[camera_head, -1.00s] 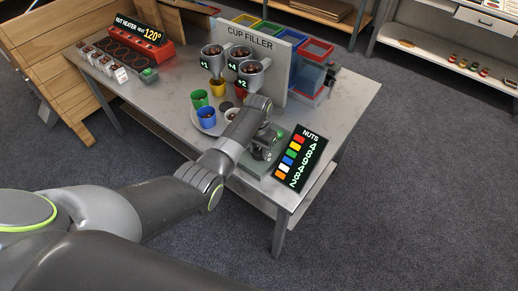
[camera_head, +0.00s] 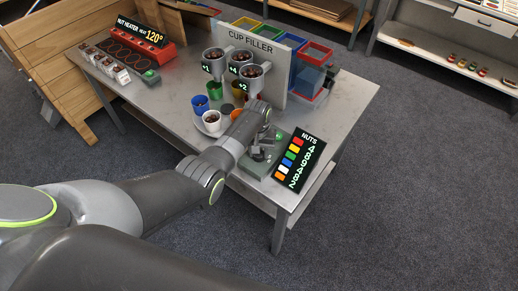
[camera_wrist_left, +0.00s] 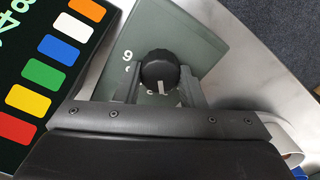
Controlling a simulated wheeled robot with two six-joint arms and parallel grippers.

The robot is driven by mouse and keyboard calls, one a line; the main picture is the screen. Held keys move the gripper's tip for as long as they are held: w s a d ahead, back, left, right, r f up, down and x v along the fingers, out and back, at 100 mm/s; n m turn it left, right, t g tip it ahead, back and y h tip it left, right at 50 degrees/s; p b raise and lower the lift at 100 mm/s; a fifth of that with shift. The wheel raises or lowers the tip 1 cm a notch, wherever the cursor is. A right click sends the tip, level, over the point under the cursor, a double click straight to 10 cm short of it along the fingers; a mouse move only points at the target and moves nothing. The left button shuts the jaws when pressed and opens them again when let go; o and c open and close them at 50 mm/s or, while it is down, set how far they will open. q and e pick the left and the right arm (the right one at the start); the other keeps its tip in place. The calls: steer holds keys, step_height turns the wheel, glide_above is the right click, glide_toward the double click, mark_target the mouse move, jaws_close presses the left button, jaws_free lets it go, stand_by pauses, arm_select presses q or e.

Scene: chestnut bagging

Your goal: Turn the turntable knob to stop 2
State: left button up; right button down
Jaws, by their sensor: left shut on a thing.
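The turntable knob (camera_wrist_left: 159,72) is black and round with a pale pointer line, on a grey-green box (camera_wrist_left: 215,30). In the left wrist view the pointer faces the gripper, and a digit like a 9 shows on the box's far side. The other marks are partly hidden. My left gripper (camera_wrist_left: 160,92) is shut on the knob; in the head view it is at the box (camera_head: 262,150). The turntable (camera_head: 199,122) carries a blue cup (camera_head: 200,105), a green cup (camera_head: 215,91), a white cup with nuts (camera_head: 211,121) and an orange cup (camera_head: 236,115).
The cup filler panel (camera_head: 276,50) with nut-filled scoops (camera_head: 250,77) stands behind the turntable. A dark NUTS board (camera_head: 300,160) with colour squares is right of the box. A red nut heater (camera_head: 147,45) is at the back left. The table's right side (camera_head: 345,95) is clear.

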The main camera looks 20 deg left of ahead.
arm_select(q)
steer(key=shift+n, duration=0.5)
steer(key=o, duration=1)
steer(key=shift+r+p, duration=0.35)
steer(key=shift+r, duration=0.25)
step_height(320, 180, up, 16)
steer(key=shift+a+r+b, duration=0.15)
steer(key=shift+a+b, duration=0.05)
steer(key=shift+b, duration=0.15)
